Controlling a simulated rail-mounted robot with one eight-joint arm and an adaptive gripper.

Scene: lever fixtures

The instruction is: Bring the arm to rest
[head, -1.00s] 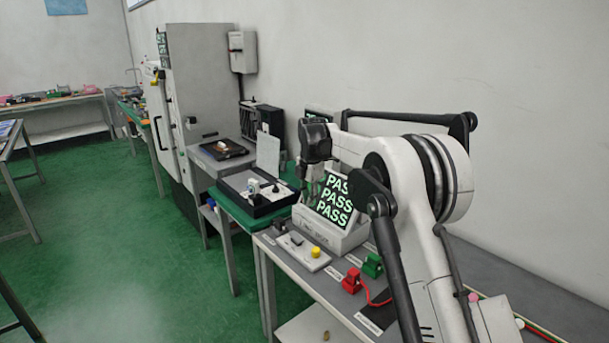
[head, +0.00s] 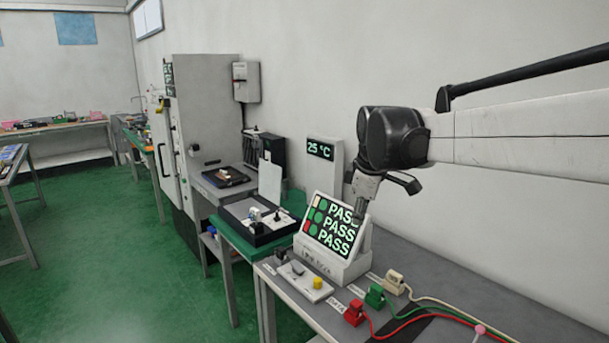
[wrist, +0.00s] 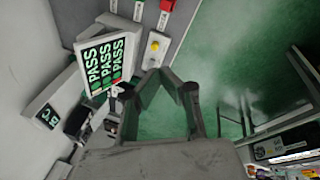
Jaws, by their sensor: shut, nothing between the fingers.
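My arm reaches in from the right edge of the head view, roughly level. My gripper (head: 360,210) hangs below the dark wrist joint, in front of the upper right of the PASS display (head: 335,230) in the picture. In the wrist view my gripper (wrist: 163,74) has its two fingers meeting at the tips, with nothing between them. Green floor shows through the gap behind the tips. I cannot tell exactly how far the fingers are from the display.
The bench holds red (head: 354,313), green (head: 375,296) and cream (head: 395,282) plugs with cables, and a small plate with a yellow button (head: 317,283). A 25 °C display (head: 321,150) stands behind. A grey cabinet (head: 208,110) is further back.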

